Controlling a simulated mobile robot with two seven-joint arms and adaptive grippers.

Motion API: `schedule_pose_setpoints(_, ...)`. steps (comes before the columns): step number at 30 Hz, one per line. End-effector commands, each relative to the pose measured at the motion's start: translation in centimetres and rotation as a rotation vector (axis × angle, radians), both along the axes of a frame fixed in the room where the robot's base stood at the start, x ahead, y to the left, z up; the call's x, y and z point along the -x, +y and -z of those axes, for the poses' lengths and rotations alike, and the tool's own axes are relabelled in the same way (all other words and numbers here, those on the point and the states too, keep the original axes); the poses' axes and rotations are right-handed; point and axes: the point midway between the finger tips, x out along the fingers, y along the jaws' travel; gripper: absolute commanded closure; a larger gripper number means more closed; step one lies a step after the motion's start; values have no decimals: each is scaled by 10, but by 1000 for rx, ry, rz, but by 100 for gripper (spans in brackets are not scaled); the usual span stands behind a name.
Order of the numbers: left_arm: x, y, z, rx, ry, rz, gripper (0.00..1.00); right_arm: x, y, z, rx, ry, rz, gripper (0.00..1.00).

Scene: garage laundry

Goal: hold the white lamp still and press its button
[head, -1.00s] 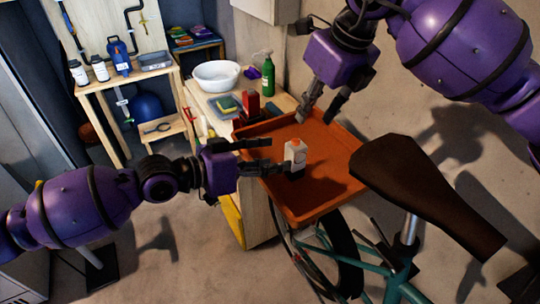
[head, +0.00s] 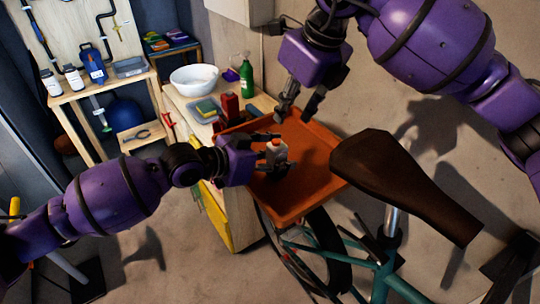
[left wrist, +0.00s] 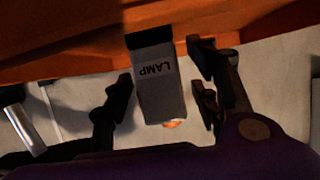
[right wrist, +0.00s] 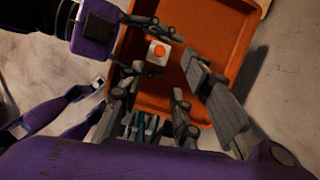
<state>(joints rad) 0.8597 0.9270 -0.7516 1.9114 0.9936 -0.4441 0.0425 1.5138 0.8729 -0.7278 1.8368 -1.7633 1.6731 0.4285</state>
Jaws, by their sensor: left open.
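The white lamp (head: 277,153) stands upright in the orange tray (head: 288,212), with an orange button on top and a dark base. Its side reads LAMP in the left wrist view (left wrist: 160,85). My left gripper (head: 282,150) is open, with one finger on each side of the lamp; gaps show between fingers and lamp in the left wrist view. My right gripper (head: 298,107) is above the tray's far part, fingers apart and empty. In the right wrist view the lamp's button (right wrist: 159,50) faces up, beyond the right fingers.
A dark bicycle saddle (head: 405,185) stands close to the tray's right. A workbench behind the tray holds a white bowl (head: 194,80), a green spray bottle (head: 246,76) and a red object (head: 228,106). The tray's right part is clear.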

Motion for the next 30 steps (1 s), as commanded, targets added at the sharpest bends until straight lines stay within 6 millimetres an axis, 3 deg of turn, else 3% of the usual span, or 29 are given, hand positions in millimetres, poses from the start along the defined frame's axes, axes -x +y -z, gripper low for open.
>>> schedule_pose_setpoints(6,0,0,0,0,0,0,47,0,0,0,0,0,0,69)
schedule_pose_setpoints(18,0,0,0,0,0,-1,97,0,0,0,0,0,0,70)
schedule_pose_setpoints(25,0,0,0,0,0,0,98,0,0,0,0,0,0,100)
schedule_pose_setpoints(30,0,0,0,0,0,-1,98,0,0,0,0,0,0,100)
